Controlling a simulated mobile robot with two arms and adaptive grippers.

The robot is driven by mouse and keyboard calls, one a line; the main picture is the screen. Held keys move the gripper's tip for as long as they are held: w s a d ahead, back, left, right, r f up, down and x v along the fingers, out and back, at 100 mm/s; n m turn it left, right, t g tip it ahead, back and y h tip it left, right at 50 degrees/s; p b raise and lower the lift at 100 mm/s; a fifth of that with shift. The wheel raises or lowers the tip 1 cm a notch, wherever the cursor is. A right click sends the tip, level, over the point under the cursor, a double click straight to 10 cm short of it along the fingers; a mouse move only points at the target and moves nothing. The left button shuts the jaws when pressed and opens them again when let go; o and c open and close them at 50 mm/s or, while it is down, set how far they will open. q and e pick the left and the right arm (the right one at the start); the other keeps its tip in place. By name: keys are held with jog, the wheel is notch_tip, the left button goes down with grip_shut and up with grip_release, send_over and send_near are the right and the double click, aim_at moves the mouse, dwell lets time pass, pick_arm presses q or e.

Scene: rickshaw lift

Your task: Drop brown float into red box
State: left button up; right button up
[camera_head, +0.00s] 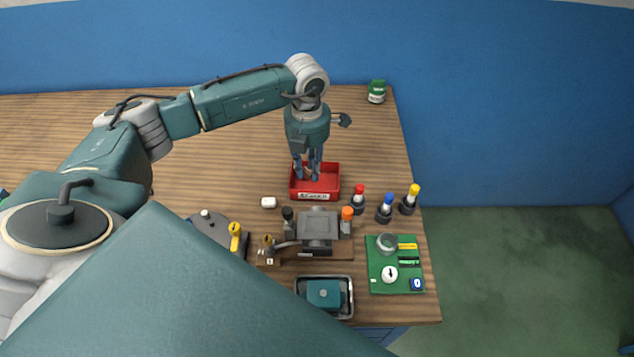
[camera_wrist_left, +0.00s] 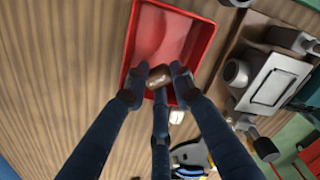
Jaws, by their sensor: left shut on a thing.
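The red box (camera_head: 331,184) stands open on the wooden table, with a label on its front wall. My left gripper (camera_head: 308,176) points down over the left part of the box. In the left wrist view my left gripper (camera_wrist_left: 157,82) is shut on the brown float (camera_wrist_left: 159,76), a small rounded piece between the fingertips. The red box (camera_wrist_left: 208,35) lies beneath it there, and the float overlaps its near end. The float's height over the box floor is hard to judge. In the head view the fingers hide the float. My right gripper is in neither view.
A grey machine (camera_head: 318,231) stands just in front of the box. Bottles with red (camera_head: 358,190), blue and yellow caps stand to the right. A green board (camera_head: 395,265) and a metal tray (camera_head: 324,297) are nearer. The table's left side is clear.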

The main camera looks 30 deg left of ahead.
pick_arm(q)
jog(key=o, duration=0.9)
jog(key=shift+r, duration=6.05)
